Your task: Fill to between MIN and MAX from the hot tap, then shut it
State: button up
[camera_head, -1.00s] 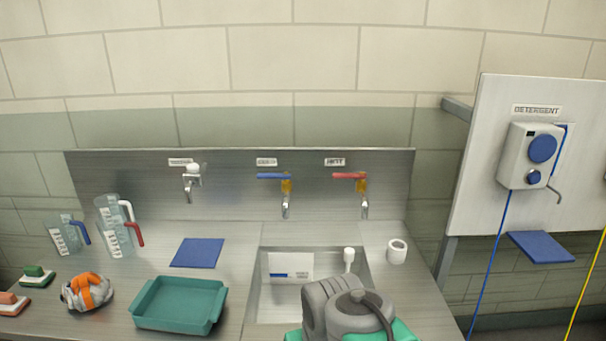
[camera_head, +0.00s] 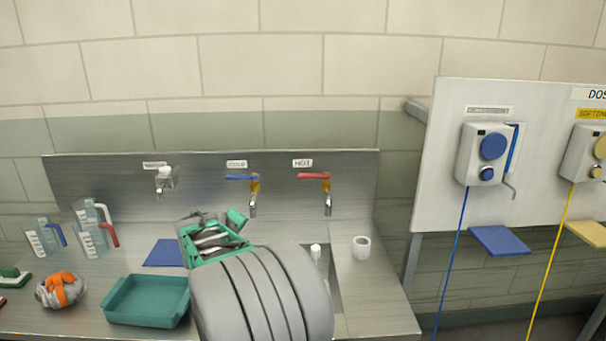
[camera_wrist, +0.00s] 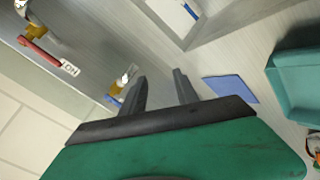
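The hot tap (camera_head: 327,190) is on the steel backsplash under a HOT label, with a red lever pointing left. Its red lever (camera_wrist: 38,52) also shows in the wrist view. I see no water running from it. My gripper (camera_wrist: 160,75) is open and empty, its two dark fingers apart. In the head view it is left of the hot tap, over the counter. Clear measuring jugs stand at the left: one with a blue handle (camera_head: 40,240), one with a white handle (camera_head: 84,212), one with a red handle (camera_head: 91,241). MIN and MAX marks are too small to read.
The blue-lever tap (camera_head: 254,190) is left of the hot tap. My arm hides most of the sink (camera_wrist: 180,22). A teal tray (camera_head: 146,302), a blue mat (camera_head: 165,252) and an orange-and-grey bundle (camera_head: 60,289) lie on the counter. A white cup (camera_head: 361,247) stands right of the sink.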

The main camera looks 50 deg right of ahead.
aim_at(305, 177)
jog(key=s+d+r+n+h, duration=0.1)
jog(key=d+r+h, duration=0.1)
jog(key=d, duration=0.6)
jog(key=s+d+r+g+h, duration=0.1)
jog(key=d+r+h, duration=0.1)
jog(key=d, duration=0.7)
jog(key=d+r+n+h, duration=0.1)
jog(key=d+h, duration=0.3)
jog(key=d, duration=0.5)
jog(key=shift+s+r+n+h, duration=0.15)
jog(key=shift+s+r, duration=0.05)
jog(key=shift+r, duration=0.25)
jog(key=shift+s+r+n+h, duration=0.15)
jog(key=shift+s+r, duration=0.05)
jog(key=shift+r, duration=0.25)
jog(key=p+x, duration=0.2)
jog(key=x, duration=0.5)
jog(key=shift+f, duration=0.1)
grip_shut()
jog(key=shift+w, duration=0.1)
